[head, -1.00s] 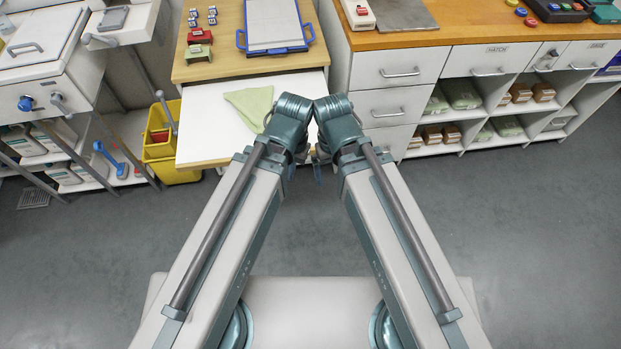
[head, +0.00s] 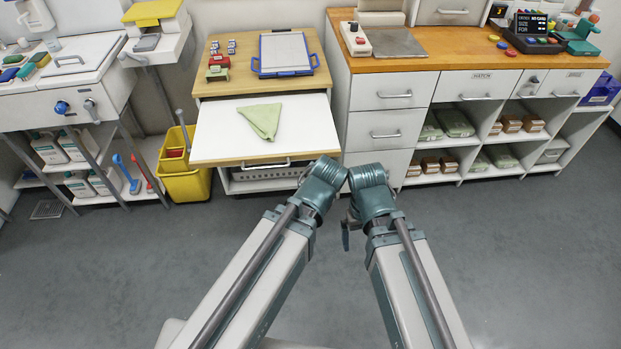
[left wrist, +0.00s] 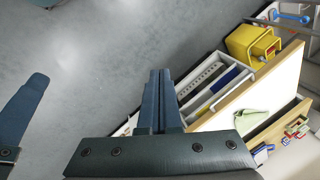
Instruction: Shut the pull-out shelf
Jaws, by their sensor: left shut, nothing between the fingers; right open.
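The pull-out shelf (head: 217,132) is a white board with a wooden front edge and a metal handle (head: 265,165). It sticks out from under the wooden counter top, and a green cloth (head: 262,120) lies on it. The shelf (left wrist: 278,86) and cloth (left wrist: 250,121) also show in the left wrist view. My left gripper (left wrist: 160,78) is shut and empty, apart from the shelf; the forearm hides it in the head view. My right gripper (head: 346,232) is open, below the right wrist, in front of the shelf and off it.
A yellow bucket (head: 186,182) stands left of the shelf. A white drawer cabinet (head: 388,125) stands close on its right. The grey floor (head: 120,260) in front is clear.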

